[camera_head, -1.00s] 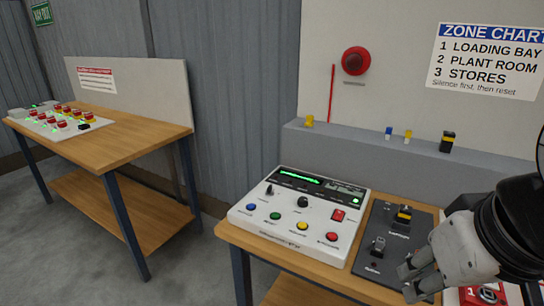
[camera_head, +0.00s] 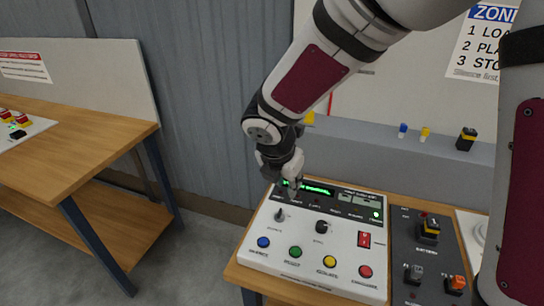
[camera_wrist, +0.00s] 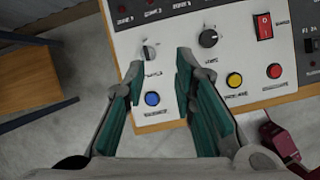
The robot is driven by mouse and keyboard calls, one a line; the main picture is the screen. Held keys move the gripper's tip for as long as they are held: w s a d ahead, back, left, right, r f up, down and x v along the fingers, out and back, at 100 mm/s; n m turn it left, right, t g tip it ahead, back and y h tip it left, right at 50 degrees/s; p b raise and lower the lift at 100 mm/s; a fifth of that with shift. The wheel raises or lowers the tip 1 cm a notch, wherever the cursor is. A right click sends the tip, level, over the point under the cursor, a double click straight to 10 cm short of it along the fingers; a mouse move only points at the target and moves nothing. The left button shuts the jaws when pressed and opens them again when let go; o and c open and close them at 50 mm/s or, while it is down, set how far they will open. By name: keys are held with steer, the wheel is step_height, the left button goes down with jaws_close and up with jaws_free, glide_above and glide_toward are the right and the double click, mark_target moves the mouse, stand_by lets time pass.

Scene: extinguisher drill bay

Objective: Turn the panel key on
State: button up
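The white control panel (camera_head: 262,252) lies on the wooden bench. Its small silver key switch (camera_head: 280,215) sits at the left, above the blue button (camera_head: 263,242); it also shows in the wrist view (camera_wrist: 149,52). My gripper (camera_head: 290,190) hangs over the panel's back left part, close to the key. In the wrist view my gripper (camera_wrist: 160,60) has its two teal-padded fingers apart, with the key in the gap at about fingertip level and nothing held. I cannot tell the height above the key. The right finger hides the green button (camera_head: 295,252) in the wrist view.
A black knob (camera_head: 323,227) and a red rocker switch (camera_head: 364,240) lie right of the key. A dark battery module (camera_head: 402,252) adjoins the panel at the right. A grey ledge (camera_head: 365,143) runs behind. Another bench (camera_head: 105,150) stands at the left.

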mark_target(280, 210)
steer(key=w+f+n, duration=0.1)
steer(key=f, duration=0.4)
steer(key=w+f+n, duration=0.1)
steer(key=w+f, duration=0.1)
steer(key=f, duration=0.3)
steer(key=w+a+f+n, duration=0.1)
steer(key=w+f, duration=0.1)
steer(key=f, duration=0.3)
jaws_close()
